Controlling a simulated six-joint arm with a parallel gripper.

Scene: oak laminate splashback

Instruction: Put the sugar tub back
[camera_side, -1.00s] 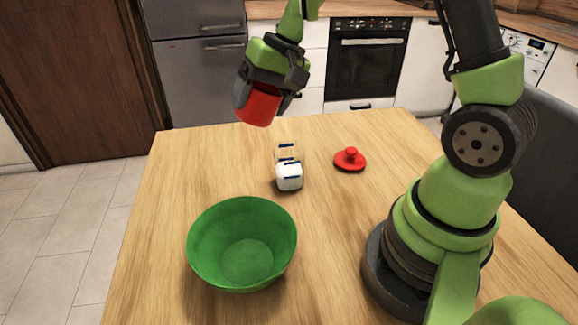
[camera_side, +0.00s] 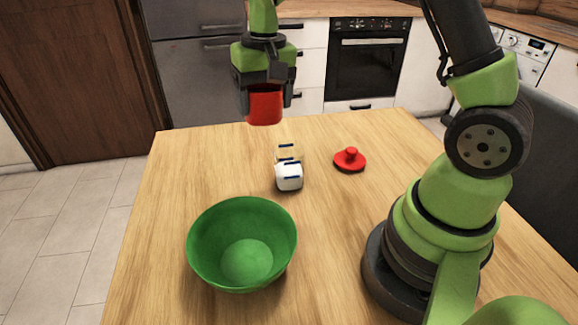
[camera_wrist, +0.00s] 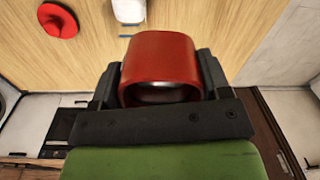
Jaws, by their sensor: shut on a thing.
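My gripper (camera_side: 264,96) is shut on a red tub (camera_side: 264,108), which I take to be the sugar tub. It holds the tub in the air above the far edge of the table, apart from the tabletop. The tub hangs roughly upright in the side view, its upper part hidden by the fingers. In the wrist view the red tub (camera_wrist: 160,58) sits between the two dark fingers of my gripper (camera_wrist: 158,85).
A green bowl (camera_side: 215,225) stands at the table's near left and looks empty.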

